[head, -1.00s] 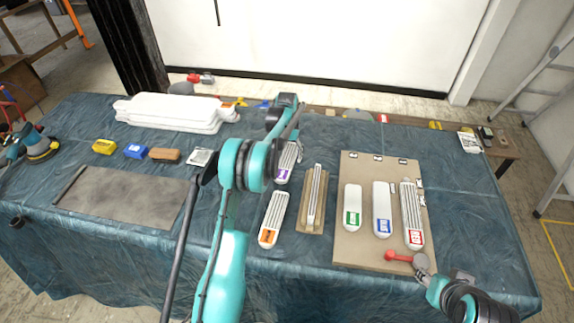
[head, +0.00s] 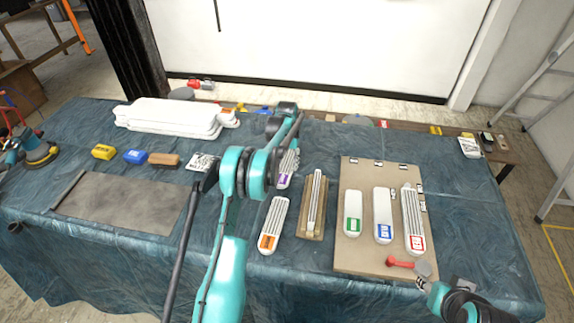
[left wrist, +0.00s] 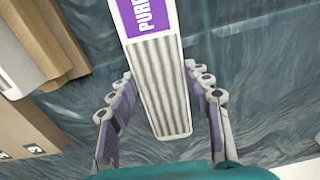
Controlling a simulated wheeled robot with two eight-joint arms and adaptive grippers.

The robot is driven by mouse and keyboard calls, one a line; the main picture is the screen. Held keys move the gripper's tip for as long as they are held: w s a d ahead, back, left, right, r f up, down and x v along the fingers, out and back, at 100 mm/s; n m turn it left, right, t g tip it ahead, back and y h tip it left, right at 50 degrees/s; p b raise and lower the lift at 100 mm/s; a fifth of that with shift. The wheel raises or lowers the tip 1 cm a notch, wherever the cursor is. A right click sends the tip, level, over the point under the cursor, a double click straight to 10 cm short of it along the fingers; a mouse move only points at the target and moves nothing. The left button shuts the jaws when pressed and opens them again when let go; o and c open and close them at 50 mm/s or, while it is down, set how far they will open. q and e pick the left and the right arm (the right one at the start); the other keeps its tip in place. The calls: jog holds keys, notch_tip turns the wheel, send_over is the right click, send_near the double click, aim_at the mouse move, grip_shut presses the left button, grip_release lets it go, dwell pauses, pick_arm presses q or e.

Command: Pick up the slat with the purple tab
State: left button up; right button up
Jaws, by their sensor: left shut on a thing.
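The slat with the purple tab (head: 284,181) lies on the blue cloth, left of the brown grooved block. Its far part is hidden under my left gripper (head: 288,164) in the head view. In the left wrist view the slat (left wrist: 160,85) is white with grey grooves, and its purple label is at the top edge of the picture. My left gripper (left wrist: 158,72) has one finger on each side of the slat and is shut on it. My right gripper (head: 424,284) is at the lower right, by the board's front corner; its fingers are too small to read.
An orange-tabbed slat (head: 273,225) lies close in front. A brown block (head: 306,226) holding a narrow slat is just right. A tan board (head: 364,255) carries green-, blue- and red-tabbed slats. A grey mat (head: 120,203) lies left; a white stack (head: 170,117) stands at the back.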

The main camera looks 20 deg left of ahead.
aim_at(287, 165)
pick_arm(q)
notch_tip(287, 165, up, 4)
jog(key=shift+r+p, duration=0.1)
jog(key=shift+p, duration=0.7)
jog(key=s+d+r+p, duration=0.2)
jog(key=s+d+r, duration=0.4)
jog(key=d, duration=0.3)
jog(key=shift+s+r+p, duration=0.2)
jog(key=shift+s+p, duration=0.15)
jog(key=shift+s, duration=0.25)
